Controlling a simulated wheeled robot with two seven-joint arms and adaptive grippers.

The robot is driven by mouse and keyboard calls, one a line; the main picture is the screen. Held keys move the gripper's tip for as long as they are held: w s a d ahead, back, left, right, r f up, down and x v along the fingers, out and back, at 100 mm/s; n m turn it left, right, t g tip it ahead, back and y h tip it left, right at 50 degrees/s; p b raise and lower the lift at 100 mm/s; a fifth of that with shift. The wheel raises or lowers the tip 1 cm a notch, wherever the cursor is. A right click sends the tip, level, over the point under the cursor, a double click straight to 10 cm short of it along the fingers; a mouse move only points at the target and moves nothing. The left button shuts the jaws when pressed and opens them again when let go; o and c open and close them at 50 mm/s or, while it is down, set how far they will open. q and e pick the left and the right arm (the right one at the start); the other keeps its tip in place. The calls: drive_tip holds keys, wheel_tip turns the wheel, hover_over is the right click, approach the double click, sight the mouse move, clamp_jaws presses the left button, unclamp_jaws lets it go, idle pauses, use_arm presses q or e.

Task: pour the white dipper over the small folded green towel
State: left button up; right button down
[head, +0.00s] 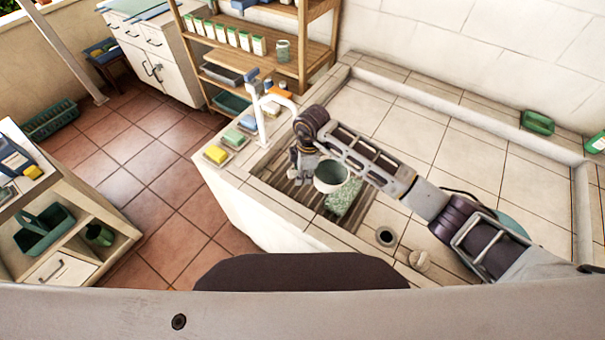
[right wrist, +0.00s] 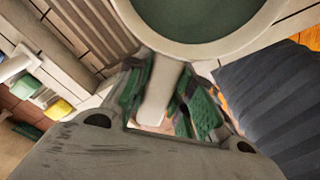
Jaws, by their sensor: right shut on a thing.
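The white dipper (head: 331,187) is held over the slatted washbasin, its round opening facing up in the head view. Its inside looks grey-green; I cannot tell how much water it holds. My right gripper (head: 305,158) is shut on the dipper's handle, left of the bowl. In the right wrist view the pale handle (right wrist: 161,92) runs between the fingers to the white rim (right wrist: 200,48). The small folded green towel (head: 346,197) lies on the slats just right of and below the bowl, partly hidden by it. My left gripper is not in view.
A white tap (head: 262,118) rises left of my right gripper. Yellow (head: 216,154) and green (head: 233,138) sponges lie along the counter's left edge. A round drain (head: 386,237) and a pale knob (head: 420,260) are right of the basin. The tiled counter behind is mostly clear.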

drive_tip(key=shift+d+r+y, duration=0.15)
drive_tip(key=shift+d+y, duration=0.05)
drive_tip(key=shift+y, duration=1)
drive_tip(key=shift+w+d+r+g+y, duration=0.15)
drive_tip(key=shift+d+r+y, duration=0.25)
drive_tip(key=shift+r+y, duration=0.3)
drive_tip(key=shift+d+r+g+y, duration=0.2)
drive_tip(key=shift+d+r+y, duration=0.15)
drive_tip(key=shift+r+y, duration=0.35)
drive_tip(key=shift+w+d+r+g+y, duration=0.15)
drive_tip(key=shift+d+r+y, duration=0.35)
drive_tip(key=shift+y, duration=0.3)
drive_tip(key=shift+d+r+y+b, duration=0.15)
drive_tip(key=shift+d+y+b, duration=0.4)
drive_tip(key=shift+b, duration=0.45)
drive_tip(key=d+y+b, duration=0.2)
drive_tip(key=d+b, duration=0.1)
drive_tip(key=w+d+y+b, duration=0.1)
drive_tip(key=d+y+b, duration=0.2)
drive_tip(key=d+g+y+b, duration=0.1)
drive_tip(key=d+y+b, duration=0.2)
drive_tip(key=shift+w+d+r+y, duration=0.25)
drive_tip(key=shift+d+r, duration=0.05)
drive_tip(key=shift+r, duration=0.05)
drive_tip(key=shift+d+f+g+y+b, duration=0.1)
drive_tip(key=shift+d+g+y+b, duration=0.3)
drive_tip(key=shift+d+y, duration=0.25)
drive_tip(key=shift+w+d+f+y+b, duration=0.1)
drive_tip(key=shift+w+d+y+b, duration=0.1)
drive_tip(key=shift+d+y+b, duration=0.65)
